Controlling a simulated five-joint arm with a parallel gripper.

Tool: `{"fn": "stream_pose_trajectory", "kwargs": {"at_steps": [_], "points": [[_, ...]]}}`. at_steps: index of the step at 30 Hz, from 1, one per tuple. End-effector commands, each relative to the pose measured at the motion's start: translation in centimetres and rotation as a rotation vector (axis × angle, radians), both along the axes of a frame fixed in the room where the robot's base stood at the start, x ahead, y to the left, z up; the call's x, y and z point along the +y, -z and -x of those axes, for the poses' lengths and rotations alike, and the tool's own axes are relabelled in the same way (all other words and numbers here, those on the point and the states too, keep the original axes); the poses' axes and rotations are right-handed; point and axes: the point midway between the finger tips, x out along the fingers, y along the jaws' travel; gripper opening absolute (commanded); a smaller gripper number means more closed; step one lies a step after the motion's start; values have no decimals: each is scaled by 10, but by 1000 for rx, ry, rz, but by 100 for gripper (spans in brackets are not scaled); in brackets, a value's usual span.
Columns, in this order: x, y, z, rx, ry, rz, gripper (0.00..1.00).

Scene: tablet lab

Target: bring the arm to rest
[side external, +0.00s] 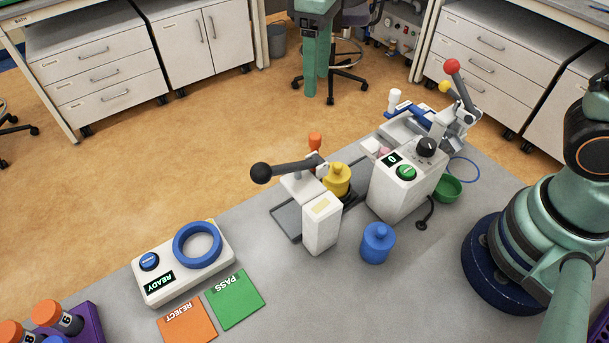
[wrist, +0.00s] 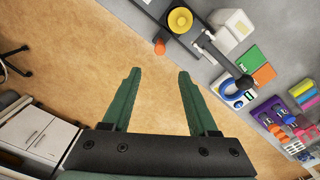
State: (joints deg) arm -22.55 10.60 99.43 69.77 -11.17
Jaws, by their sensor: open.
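My gripper (wrist: 158,76) shows in the wrist view with its two dark green fingers apart and nothing between them. In the side external view the green fingers (side external: 316,82) appear at the top, pointing down and clear of the bench things. My arm's base and lower links stand at the right there, and the links between run out of the picture.
The grey bench (side external: 300,310) holds a lever press (side external: 320,222) with a yellow weight (side external: 337,180), a white device (side external: 400,188), a blue weight (side external: 377,243), a READY box (side external: 180,275), an orange REJECT pad (side external: 188,324) and a green PASS pad (side external: 235,299).

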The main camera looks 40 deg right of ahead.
Motion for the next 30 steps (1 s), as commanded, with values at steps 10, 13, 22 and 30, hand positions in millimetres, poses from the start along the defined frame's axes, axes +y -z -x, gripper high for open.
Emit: {"fn": "stream_pose_trajectory", "kwargs": {"at_steps": [10, 13, 22, 30], "points": [[-52, -27, 18, -128, 162, -49, 60], [-77, -35, 31, -195, 248, -71, 60], [-135, -39, 71, -389, 479, -124, 60], [-154, -33, 87, -472, 574, -144, 60]]}}
